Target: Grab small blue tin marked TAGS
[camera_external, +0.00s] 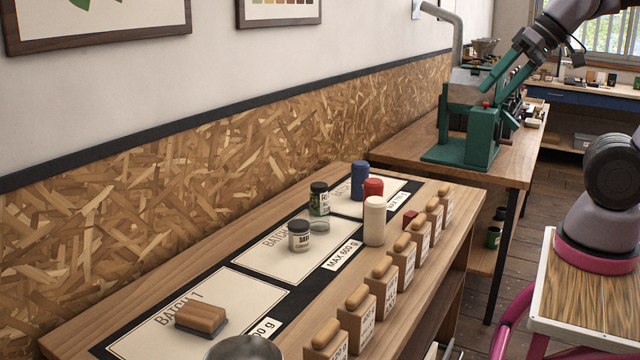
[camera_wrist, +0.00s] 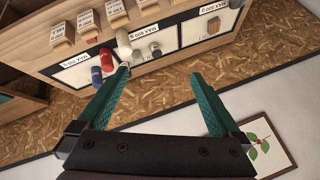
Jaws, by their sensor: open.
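A blue cylinder (camera_external: 359,181) stands upright on the far card of the wooden bench, beside a red cylinder (camera_external: 373,190) and a cream cylinder (camera_external: 375,221). I can read no TAGS mark on it, and no other small blue tin is clear. In the wrist view the blue cylinder (camera_wrist: 97,76) appears just left of the left fingertip. My gripper (camera_wrist: 160,76) is open and empty, its two teal fingers wide apart, held above and away from the bench. In the external view my arm comes in at top right.
A wooden-topped brush or block (camera_external: 201,318) lies on the near card. Several wooden-topped boxes (camera_external: 384,287) line the front edge. A green machine (camera_external: 462,143) stands on the table beyond.

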